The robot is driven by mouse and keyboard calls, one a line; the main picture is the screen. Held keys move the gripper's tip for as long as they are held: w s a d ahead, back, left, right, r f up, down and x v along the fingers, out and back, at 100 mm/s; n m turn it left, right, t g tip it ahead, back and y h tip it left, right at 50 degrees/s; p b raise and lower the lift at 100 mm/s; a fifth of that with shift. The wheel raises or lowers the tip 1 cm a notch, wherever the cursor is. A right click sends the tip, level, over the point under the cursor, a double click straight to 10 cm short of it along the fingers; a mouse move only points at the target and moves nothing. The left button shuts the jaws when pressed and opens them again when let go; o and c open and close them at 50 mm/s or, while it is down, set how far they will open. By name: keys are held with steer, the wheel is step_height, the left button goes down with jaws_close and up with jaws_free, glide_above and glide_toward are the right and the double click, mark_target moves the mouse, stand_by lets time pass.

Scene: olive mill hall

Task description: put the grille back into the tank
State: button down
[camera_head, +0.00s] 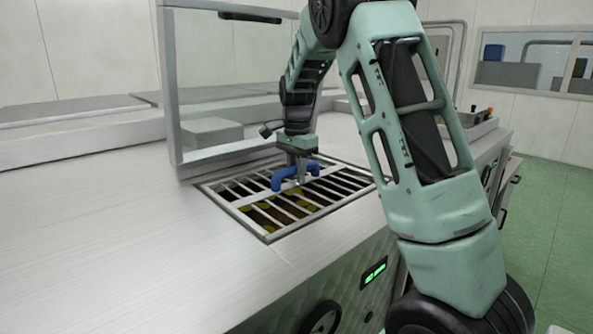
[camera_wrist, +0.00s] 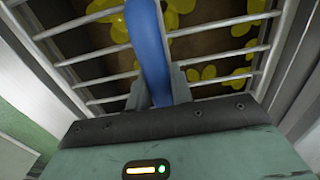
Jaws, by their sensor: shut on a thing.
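The grille (camera_head: 272,223) is a metal frame with parallel bars and a blue handle (camera_head: 279,179) at its middle. It appears to lie flat in the opening of the tank (camera_head: 205,196) in the metal top; I cannot tell if it is fully seated. My gripper (camera_head: 299,178) is above the grille, shut on the blue handle. In the wrist view the fingers (camera_wrist: 160,92) close around the blue handle (camera_wrist: 147,40), with the grille's bars (camera_wrist: 98,52) behind it. Yellow-green olives show below the bars. My arm hides part of the grille's far right side.
A raised clear lid with a metal frame (camera_head: 171,90) stands behind the opening. The counter (camera_head: 120,230) to the left is bare. A green-lit panel (camera_head: 374,272) and a dark round wheel (camera_head: 321,318) are on the front face.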

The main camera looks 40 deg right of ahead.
steer(key=shift+r, duration=0.1)
steer(key=c, duration=1.1)
jaws_free()
steer(key=shift+c, duration=0.2)
step_height(320, 180, up, 17)
steer(key=b, duration=0.3)
steer(key=shift+r, duration=0.2)
